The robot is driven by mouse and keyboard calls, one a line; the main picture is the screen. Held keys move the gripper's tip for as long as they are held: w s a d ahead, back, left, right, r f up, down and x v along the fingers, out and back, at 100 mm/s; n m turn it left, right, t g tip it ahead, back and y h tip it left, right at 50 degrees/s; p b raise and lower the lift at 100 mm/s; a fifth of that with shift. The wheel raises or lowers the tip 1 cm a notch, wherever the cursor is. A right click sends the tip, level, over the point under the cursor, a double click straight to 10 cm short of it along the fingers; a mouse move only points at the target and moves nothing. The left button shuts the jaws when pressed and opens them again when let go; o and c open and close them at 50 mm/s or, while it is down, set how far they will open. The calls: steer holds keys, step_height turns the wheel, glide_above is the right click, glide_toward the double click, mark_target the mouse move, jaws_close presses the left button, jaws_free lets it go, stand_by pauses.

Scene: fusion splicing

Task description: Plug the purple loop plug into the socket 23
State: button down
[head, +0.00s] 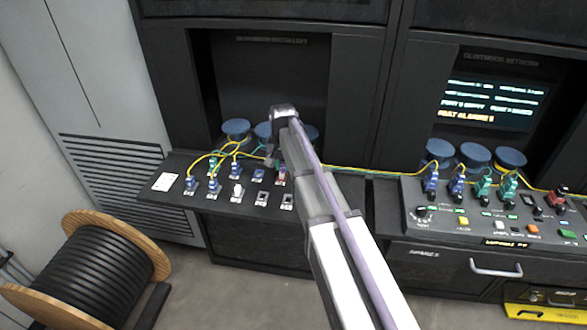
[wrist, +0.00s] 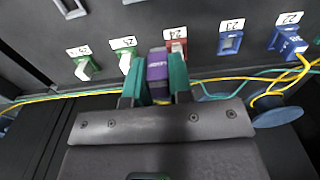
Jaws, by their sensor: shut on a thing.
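My gripper (wrist: 157,85) is shut on the purple loop plug (wrist: 156,72), which sits between its green fingers. In the head view, my gripper (head: 281,155) is over the right part of the left console's sloped panel. The plug's far end lies beside and partly over a red socket (wrist: 178,47); I cannot tell whether it touches or enters it. Next to that is an empty blue socket (wrist: 230,42), which also shows in the head view (head: 259,174).
A blue plug (wrist: 288,42) with a yellow cable stands beside the empty blue socket. Green sockets (wrist: 127,62) with pale plugs are on the other side. Yellow and green cables (wrist: 215,80) run behind the sockets. My arm hides the panel's right end in the head view.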

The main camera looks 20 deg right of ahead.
steer(key=w+a, duration=0.6)
steer(key=w, duration=0.3)
steer(key=b, duration=0.5)
glide_above(259, 175)
step_height(259, 175, down, 5)
steer(key=shift+f, duration=0.2)
steer(key=shift+f+b, duration=0.5)
steer(key=shift+b, duration=0.2)
steer(key=shift+f+b, duration=0.5)
steer(key=c, duration=0.9)
jaws_free()
steer(key=shift+c, duration=0.2)
step_height(259, 175, up, 11)
steer(key=p, duration=1.1)
steer(key=shift+f, duration=0.1)
